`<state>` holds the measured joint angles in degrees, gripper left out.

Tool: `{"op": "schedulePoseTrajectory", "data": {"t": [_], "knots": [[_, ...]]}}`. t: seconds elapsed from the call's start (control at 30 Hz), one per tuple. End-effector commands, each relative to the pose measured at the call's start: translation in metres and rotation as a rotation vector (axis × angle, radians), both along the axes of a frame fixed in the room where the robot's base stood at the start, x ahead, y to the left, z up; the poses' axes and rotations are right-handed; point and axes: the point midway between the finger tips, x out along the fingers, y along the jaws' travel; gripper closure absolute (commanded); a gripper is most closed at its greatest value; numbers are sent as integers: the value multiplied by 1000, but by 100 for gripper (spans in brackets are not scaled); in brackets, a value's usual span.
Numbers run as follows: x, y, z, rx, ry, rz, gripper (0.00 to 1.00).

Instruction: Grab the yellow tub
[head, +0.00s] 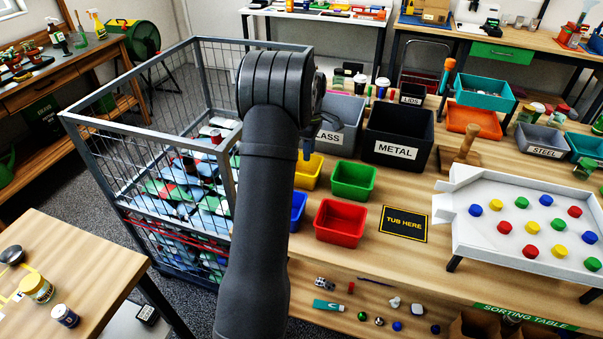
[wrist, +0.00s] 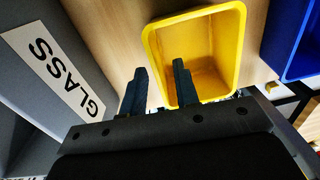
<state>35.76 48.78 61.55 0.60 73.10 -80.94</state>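In the wrist view the yellow tub (wrist: 238,32) is open and looks empty. I cannot tell whether either touches the tub. In the head view a dark fingertip shows just above the tub. A black "TUB HERE" mat (head: 403,224) lies bare on the table.
The grey GLASS bin (head: 345,121) stands close behind the yellow tub, beside the black METAL bin (head: 398,140). A blue tub (wrist: 291,45) and a red tub (head: 340,223) are nearby. A white tray (head: 470,235) with coloured pieces stands right of the mat.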

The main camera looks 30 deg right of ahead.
Motion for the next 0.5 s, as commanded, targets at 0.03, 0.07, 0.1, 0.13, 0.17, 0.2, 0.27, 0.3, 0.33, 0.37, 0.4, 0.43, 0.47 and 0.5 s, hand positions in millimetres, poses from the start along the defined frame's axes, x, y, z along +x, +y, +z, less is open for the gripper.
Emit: {"op": "schedulePoseTrajectory", "data": {"t": [0.03,0.07,0.1,0.13,0.17,0.2,0.27,0.3,0.33,0.37,0.4,0.43,0.47,0.5], "knots": [[0,0,-5,2,2,0,72],[1,1,-9,1,3,0,72],[1,1,-14,1,3,0,72],[2,1,-19,1,3,0,72],[2,1,-24,2,4,0,72],[3,1,-30,3,4,0,72],[2,1,-39,1,3,0,72],[2,1,-44,1,3,0,72],[2,1,-46,1,2,0,72],[2,1,-48,0,1,0,72],[2,1,-49,-1,1,-1,72],[2,1,-49,-1,1,-1,72],[2,1,-49,-1,0,-1,72],[2,1,-49,-1,0,-1,72]]}}
